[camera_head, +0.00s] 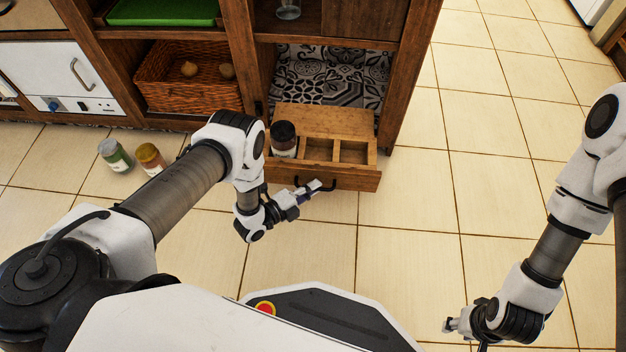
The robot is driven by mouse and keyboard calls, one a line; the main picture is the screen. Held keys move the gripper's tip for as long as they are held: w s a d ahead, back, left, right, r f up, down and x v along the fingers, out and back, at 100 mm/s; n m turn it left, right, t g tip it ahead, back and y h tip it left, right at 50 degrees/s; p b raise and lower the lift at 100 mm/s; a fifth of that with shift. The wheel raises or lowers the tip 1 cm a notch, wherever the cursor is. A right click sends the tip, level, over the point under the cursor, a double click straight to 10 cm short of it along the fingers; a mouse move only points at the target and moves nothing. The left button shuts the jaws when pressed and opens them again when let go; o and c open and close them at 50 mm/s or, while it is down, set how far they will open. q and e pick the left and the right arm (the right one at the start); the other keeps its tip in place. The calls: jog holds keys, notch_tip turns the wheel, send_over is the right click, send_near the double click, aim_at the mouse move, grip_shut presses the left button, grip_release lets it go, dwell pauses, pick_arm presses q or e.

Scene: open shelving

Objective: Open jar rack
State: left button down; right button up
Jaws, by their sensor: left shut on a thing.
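The jar rack (360,177) is a wooden drawer at the bottom of the shelving, pulled partly out over the floor. It has a dark handle on its front and square compartments inside. A jar with a dark lid (284,140) stands in the left compartment; the other visible compartments look empty. My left gripper (317,188) is at the handle on the drawer front and is shut on it. My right gripper (450,324) is low at the lower right, far from the rack and near no object; its fingers are too small to judge.
A wicker basket (190,95) with onions sits on a shelf behind my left arm. The floor (450,170) right of the rack is clear.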

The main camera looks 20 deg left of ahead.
pick_arm(q)
jog(key=c, duration=1.2)
grip_release()
jog(key=shift+s, duration=0.1)
jog(key=v, duration=1.1)
jog(key=shift+s+a, duration=0.3)
jog(key=shift+r, duration=0.1)
